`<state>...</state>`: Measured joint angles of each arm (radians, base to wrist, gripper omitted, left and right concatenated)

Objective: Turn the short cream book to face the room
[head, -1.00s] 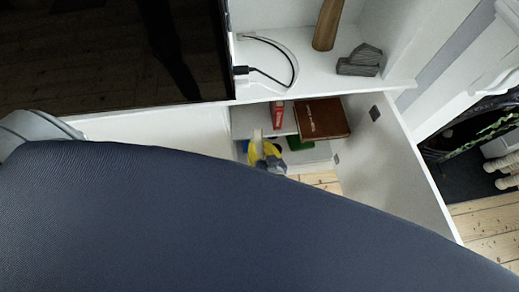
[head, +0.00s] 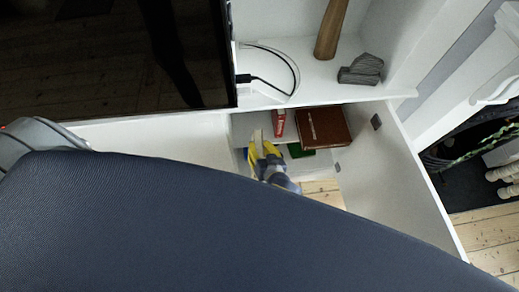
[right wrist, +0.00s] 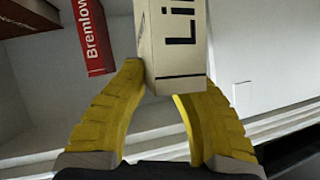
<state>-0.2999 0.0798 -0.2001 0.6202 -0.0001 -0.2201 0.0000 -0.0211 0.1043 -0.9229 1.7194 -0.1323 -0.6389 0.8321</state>
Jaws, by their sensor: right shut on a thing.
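The short cream book (right wrist: 170,40) is between the yellow fingers of my right gripper (right wrist: 158,88) in the right wrist view. Dark letters beginning "Li" run along its visible face, and its upper part is cut off by the picture edge. In the head view my right gripper (head: 266,156) is at the open lower compartment of the white cabinet, shut on the book, which shows only as a small pale sliver (head: 258,137). My left gripper is not in view.
A red book (head: 278,123), marked "Bremlow" in the right wrist view (right wrist: 91,35), and a brown book (head: 324,127) are in the compartment. A green item (head: 301,151) lies below them. A large dark blue fabric surface (head: 190,225) blocks the foreground. A dark screen (head: 120,60) stands left.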

